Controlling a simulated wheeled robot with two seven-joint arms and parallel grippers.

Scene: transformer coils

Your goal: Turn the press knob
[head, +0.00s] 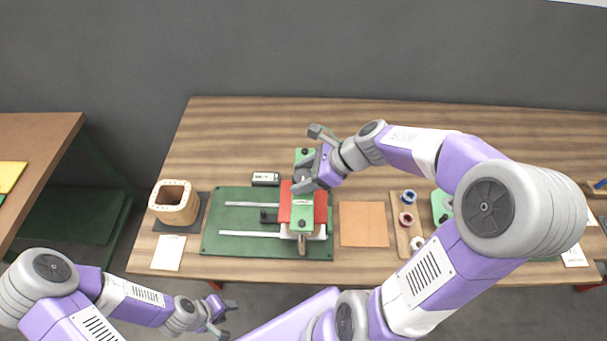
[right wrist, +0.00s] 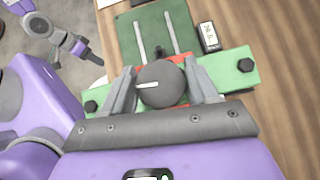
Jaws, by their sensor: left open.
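The press (head: 301,222) stands on a green base plate (head: 222,239), with a green top bar and a red block beneath it. Its round dark grey knob (right wrist: 163,85) has a white pointer mark pointing left in the right wrist view. My right gripper (head: 303,181) is over the press. In the right wrist view, the right gripper (right wrist: 161,82) has one finger on each side of the knob, with no clear gap seen; it looks shut on the knob. In the head view that gripper largely hides the knob. My left gripper (head: 222,317) is open and empty, in front of the table.
A wooden coil former (head: 175,205) stands on a dark mat at the left. A small labelled box (head: 265,179) lies behind the base plate. An orange-brown sheet (head: 363,224) and a wooden strip with spools (head: 407,217) lie to the right. The table's back is mostly clear.

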